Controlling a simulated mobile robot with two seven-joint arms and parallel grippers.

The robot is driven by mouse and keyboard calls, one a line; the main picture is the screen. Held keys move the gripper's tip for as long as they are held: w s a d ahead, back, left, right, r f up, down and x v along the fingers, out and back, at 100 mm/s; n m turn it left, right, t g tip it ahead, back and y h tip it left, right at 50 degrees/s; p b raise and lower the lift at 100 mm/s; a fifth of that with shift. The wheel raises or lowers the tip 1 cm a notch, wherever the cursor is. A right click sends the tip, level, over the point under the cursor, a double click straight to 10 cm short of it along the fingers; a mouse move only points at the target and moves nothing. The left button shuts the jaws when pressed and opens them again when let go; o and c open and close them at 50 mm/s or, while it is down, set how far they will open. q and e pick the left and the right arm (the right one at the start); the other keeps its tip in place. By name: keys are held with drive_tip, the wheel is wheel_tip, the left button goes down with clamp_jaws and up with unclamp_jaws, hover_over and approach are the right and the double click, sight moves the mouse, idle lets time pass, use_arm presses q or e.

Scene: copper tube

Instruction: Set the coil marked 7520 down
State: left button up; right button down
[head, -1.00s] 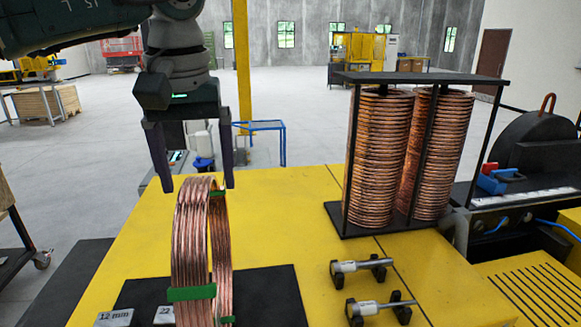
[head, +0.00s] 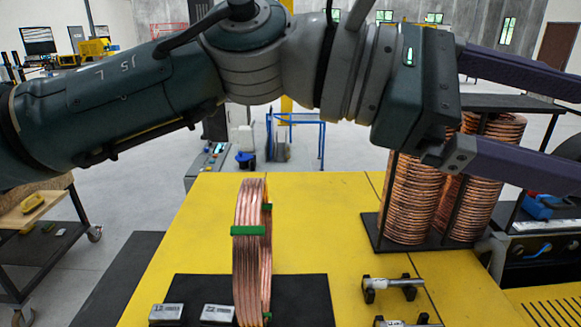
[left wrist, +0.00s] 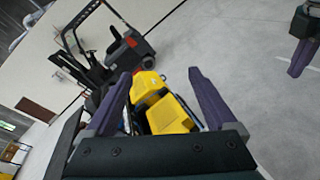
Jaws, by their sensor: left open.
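A copper coil (head: 246,275) with green ties (head: 248,231) stands upright on a black mat (head: 305,295) on the yellow table. No 7520 marking is readable on it. My left gripper (head: 567,130) is raised and turned sideways at the upper right of the head view, well away from the coil. Its purple fingers are spread apart and empty, and their tips run off the picture. In the left wrist view the same gripper (left wrist: 160,78) is open with nothing between its fingers. Part of my right gripper (left wrist: 301,56) shows at that view's upper right edge; its opening is unclear.
Two tall copper coil stacks (head: 412,205) stand in a black rack (head: 372,228) behind my left gripper. Two labelled blocks (head: 167,313) (head: 218,313) lie on the mat. Metal pins on black holders (head: 393,284) sit to the right. A forklift (left wrist: 120,45) shows in the left wrist view.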

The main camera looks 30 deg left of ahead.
use_arm(q)
wheel_tip(320, 180, up, 5)
drive_tip(key=n+t+h, duration=0.2)
drive_tip(key=n+t, duration=0.3)
drive_tip(key=n, duration=0.3)
drive_tip(key=w+a+n+t+y, duration=0.4)
drive_tip(key=a+n+t+y, duration=0.55)
drive_tip(key=n, duration=1.15)
drive_tip(key=s+a+f+n+g+y, duration=0.3)
drive_tip(key=a+f+n+y, duration=0.65)
drive_tip(key=n, duration=0.45)
drive_tip(key=s+a+f+n+g, duration=0.1)
drive_tip(key=s+f+n+g, duration=0.5)
drive_tip(key=s+f, duration=0.2)
drive_tip(key=s+a+f+n+g+h, duration=0.1)
drive_tip(key=s+f+n+g, duration=0.4)
drive_tip(key=s+f, duration=0.4)
drive_tip(key=s+g, duration=0.1)
drive_tip(key=s, duration=0.3)
drive_tip(key=shift+s+n+h, duration=0.25)
drive_tip(key=shift+n+h, duration=0.05)
drive_tip(key=shift+n, duration=0.1)
